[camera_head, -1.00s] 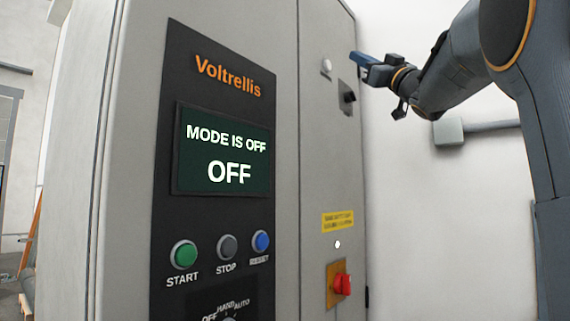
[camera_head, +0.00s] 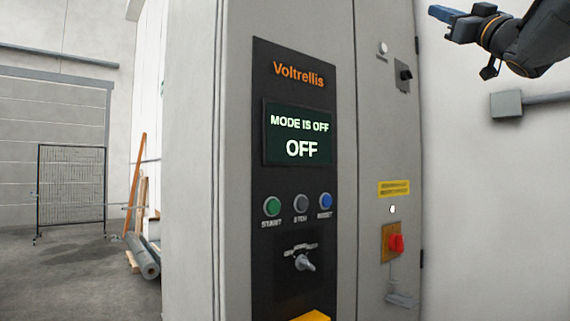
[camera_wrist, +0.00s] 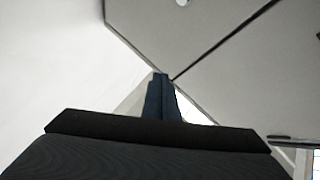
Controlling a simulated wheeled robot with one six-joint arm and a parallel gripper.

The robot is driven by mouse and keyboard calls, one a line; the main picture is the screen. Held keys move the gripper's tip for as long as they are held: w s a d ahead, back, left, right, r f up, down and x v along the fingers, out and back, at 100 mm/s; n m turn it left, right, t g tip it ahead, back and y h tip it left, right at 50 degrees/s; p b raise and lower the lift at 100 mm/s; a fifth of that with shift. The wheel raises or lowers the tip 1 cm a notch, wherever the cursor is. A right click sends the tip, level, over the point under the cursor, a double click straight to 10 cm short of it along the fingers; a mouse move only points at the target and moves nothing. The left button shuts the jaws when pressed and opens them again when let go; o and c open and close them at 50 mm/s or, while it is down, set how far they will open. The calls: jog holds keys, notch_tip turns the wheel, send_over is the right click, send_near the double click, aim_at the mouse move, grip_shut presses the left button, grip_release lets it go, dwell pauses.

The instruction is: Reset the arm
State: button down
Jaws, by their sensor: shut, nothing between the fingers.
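My gripper (camera_head: 441,14) is at the upper right of the head view, in front of the white wall and to the right of the cabinet's upper part. Its blue fingers are together and empty; they also show in the wrist view (camera_wrist: 161,98), pointing up the picture. It is apart from the cabinet in the head view. The grey Voltrellis cabinet (camera_head: 338,200) carries a black panel. Its screen (camera_head: 299,134) reads "MODE IS OFF" and "OFF".
Green (camera_head: 272,206), grey (camera_head: 301,203) and blue (camera_head: 325,201) buttons sit above a selector knob (camera_head: 304,263). A red rotary switch (camera_head: 396,244) is on the right door. A grey wall box (camera_head: 506,104) is below my arm. Open floor (camera_head: 70,270) lies left, with rolls (camera_head: 145,258) beside the cabinet.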

jog(key=w+d+f+m+g+h, duration=0.15)
jog(key=w+f+m+h, duration=0.4)
jog(key=f, duration=0.65)
jog(key=w+d+f+m+g+h, duration=0.15)
jog(key=w+f+m+h, duration=0.35)
jog(key=f, duration=0.7)
jog(key=a+f+g+h, duration=0.1)
jog(key=a+f+g, duration=0.15)
jog(key=f, duration=0.95)
jog(key=a+f+g, duration=0.2)
jog(key=f+g, duration=0.2)
jog(key=f, duration=0.7)
jog(key=s+a+f+g, duration=0.2)
jog(key=s+a+f, duration=0.1)
jog(key=f, duration=0.5)
jog(key=s+a+f+g, duration=0.2)
jog(key=a+f+g, duration=0.1)
jog(key=f, duration=0.5)
jog(key=s+a+f+n+g+y, duration=0.1)
jog(key=s+a+f+g, duration=0.3)
jog(key=s+f, duration=0.7)
jog(key=s+a+f+n+g+y, duration=0.1)
jog(key=s+a+f+g, duration=0.4)
jog(key=s+f, duration=0.6)
jog(key=s+a, duration=0.1)
jog(key=s, duration=0.4)
jog(key=shift+a+f+n, duration=0.2)
jog(key=shift+a+n, duration=0.15)
jog(key=shift+y, duration=0.25)
